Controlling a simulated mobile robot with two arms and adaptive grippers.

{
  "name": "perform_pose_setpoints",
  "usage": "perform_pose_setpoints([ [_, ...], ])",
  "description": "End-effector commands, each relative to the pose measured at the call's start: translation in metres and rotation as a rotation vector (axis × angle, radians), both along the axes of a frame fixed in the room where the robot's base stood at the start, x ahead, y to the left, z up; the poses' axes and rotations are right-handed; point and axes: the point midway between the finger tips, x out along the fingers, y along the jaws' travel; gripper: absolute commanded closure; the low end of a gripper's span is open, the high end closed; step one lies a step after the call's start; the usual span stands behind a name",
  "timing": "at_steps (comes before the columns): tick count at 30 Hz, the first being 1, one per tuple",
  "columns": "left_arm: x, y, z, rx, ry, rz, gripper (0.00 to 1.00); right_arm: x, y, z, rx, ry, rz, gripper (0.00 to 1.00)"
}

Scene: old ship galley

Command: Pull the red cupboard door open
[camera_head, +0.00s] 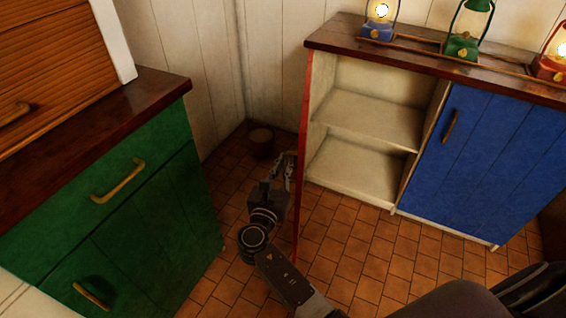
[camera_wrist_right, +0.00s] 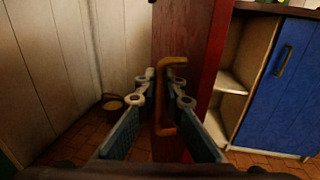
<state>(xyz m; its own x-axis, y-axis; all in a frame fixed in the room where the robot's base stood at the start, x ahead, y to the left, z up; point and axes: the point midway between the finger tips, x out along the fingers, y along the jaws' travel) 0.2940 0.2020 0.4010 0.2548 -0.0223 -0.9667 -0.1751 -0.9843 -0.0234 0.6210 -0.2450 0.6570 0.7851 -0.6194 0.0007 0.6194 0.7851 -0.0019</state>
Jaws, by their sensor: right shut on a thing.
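The red cupboard door (camera_head: 304,130) stands swung wide open, nearly edge-on in the head view. The cupboard's shelves (camera_head: 365,118) behind it are exposed and empty. In the right wrist view the door (camera_wrist_right: 202,70) rises close ahead, with its brass handle (camera_wrist_right: 162,100) upright between the fingers. My right gripper (camera_head: 287,168) is at the door's outer face, shut on the handle; its fingers also show in the right wrist view (camera_wrist_right: 161,88). The handle is hidden in the head view. My left gripper is not in view.
The blue door (camera_head: 480,150) beside the open shelves is closed. Lanterns (camera_head: 463,30) stand on the cupboard top. A green cabinet (camera_head: 120,220) stands at left. A small pot (camera_head: 261,143) sits in the back corner. Tiled floor (camera_head: 350,245) is clear before the shelves.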

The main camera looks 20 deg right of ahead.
Motion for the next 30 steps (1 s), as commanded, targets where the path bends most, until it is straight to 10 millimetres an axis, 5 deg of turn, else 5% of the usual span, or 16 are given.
perform_pose_setpoints([
  [14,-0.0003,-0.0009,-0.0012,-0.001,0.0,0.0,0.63,0.0033,-0.0076,0.0067,-0.009,-0.011,-0.008,1.0],
  [15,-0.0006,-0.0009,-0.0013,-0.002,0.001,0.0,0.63,0.0032,-0.0077,0.0067,-0.009,-0.011,-0.008,0.88],
  [19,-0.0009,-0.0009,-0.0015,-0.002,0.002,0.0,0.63,0.0027,-0.0064,0.0055,-0.007,-0.009,-0.007,0.74],
  [30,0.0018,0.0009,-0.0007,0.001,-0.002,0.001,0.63,-0.0002,-0.0017,0.0023,-0.003,-0.004,-0.003,0.74],
])
